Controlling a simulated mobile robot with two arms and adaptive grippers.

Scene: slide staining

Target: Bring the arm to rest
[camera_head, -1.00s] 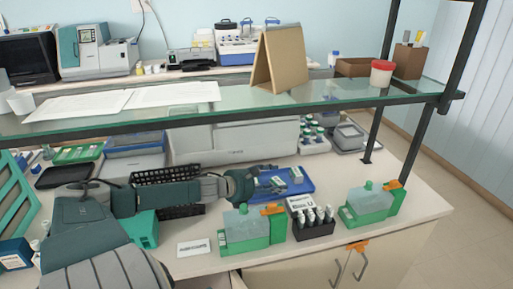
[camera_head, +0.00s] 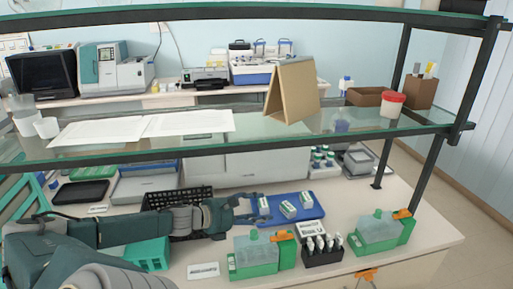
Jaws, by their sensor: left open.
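My left arm comes in from the left and reaches across the bench. Its gripper (camera_head: 250,209) is open at the left edge of a blue tray (camera_head: 308,213). Small white and green boxes (camera_head: 288,209) lie in the tray, one of them close to the fingertips. I see nothing held between the fingers. My right gripper is not in view.
Two green staining containers (camera_head: 255,254) (camera_head: 377,232) stand at the bench front, with a black rack of bottles (camera_head: 322,250) between them. A black basket (camera_head: 177,199) is behind my arm. A glass shelf (camera_head: 250,142) spans above the bench. A post (camera_head: 428,175) stands at right.

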